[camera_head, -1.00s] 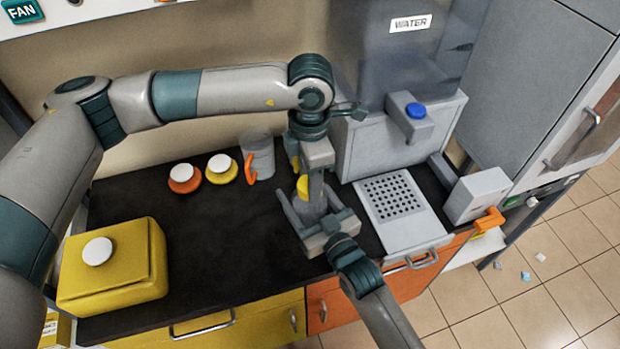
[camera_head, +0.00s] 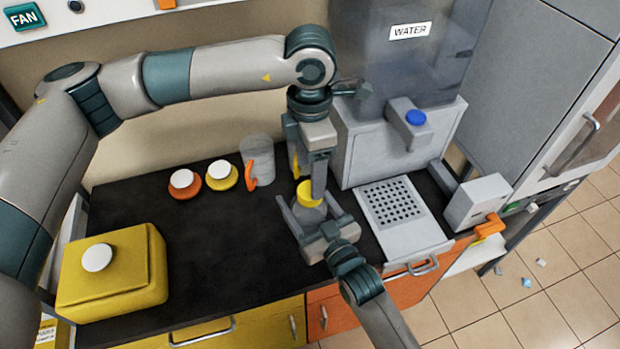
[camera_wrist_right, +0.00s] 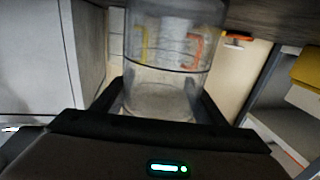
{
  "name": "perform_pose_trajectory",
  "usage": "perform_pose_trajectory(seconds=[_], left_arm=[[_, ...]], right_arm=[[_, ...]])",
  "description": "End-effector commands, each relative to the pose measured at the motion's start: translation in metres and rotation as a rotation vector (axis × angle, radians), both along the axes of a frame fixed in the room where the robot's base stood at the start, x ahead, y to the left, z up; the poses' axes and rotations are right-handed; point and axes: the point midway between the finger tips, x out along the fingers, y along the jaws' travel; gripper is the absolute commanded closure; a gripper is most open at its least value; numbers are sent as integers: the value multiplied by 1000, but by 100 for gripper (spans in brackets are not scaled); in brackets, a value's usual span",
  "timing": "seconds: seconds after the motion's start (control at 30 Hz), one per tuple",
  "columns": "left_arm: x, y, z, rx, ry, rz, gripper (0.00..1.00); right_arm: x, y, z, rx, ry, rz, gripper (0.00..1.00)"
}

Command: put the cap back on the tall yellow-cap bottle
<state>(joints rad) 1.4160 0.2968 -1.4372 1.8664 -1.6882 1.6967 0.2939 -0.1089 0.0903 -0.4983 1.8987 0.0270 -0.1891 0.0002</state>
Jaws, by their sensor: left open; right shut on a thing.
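The tall bottle is clear; its body (camera_wrist_right: 168,75) stands between the right gripper's fingers in the right wrist view, with its top cut off by the frame edge. Its yellow cap (camera_head: 309,193) shows in the head view at the bottle's top; I cannot tell whether it is fully seated. My right gripper (camera_head: 311,212) is shut on the bottle and comes in from the front. My left gripper (camera_head: 306,178) is open, pointing down directly over the cap, with one finger beside it. The left fingers partly hide the cap and bottle neck.
An orange jar (camera_head: 184,185), a yellow jar (camera_head: 221,176) and a clear jug (camera_head: 258,162) stand at the back. A yellow box (camera_head: 130,275) is at the left. The water dispenser (camera_head: 360,145) stands close on the right. The black counter's (camera_head: 225,250) middle is clear.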

Motion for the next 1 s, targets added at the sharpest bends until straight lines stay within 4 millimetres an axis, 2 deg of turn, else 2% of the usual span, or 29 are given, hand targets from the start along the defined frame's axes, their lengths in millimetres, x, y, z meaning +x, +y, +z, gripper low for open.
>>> perform_pose_trajectory(seconds=[0.2, 0.5, 0.53, 0.6, 1.0], left_arm=[[0, 0, 18, 0, 0, -1, 39], [0, 0, 20, 1, 1, -1, 39], [0, 0, 20, 1, 1, -1, 39], [0, 0, 20, 1, 1, -1, 39], [0, 0, 18, 1, 1, -1, 39]], right_arm=[[0, 0, 0, 0, 0, 0, 97], [0, 0, 0, 0, 0, 0, 97], [0, 0, 0, 0, 0, 0, 28], [0, 0, 0, 0, 0, 0, 13], [-2, -1, -1, 0, 0, 0, 13]])
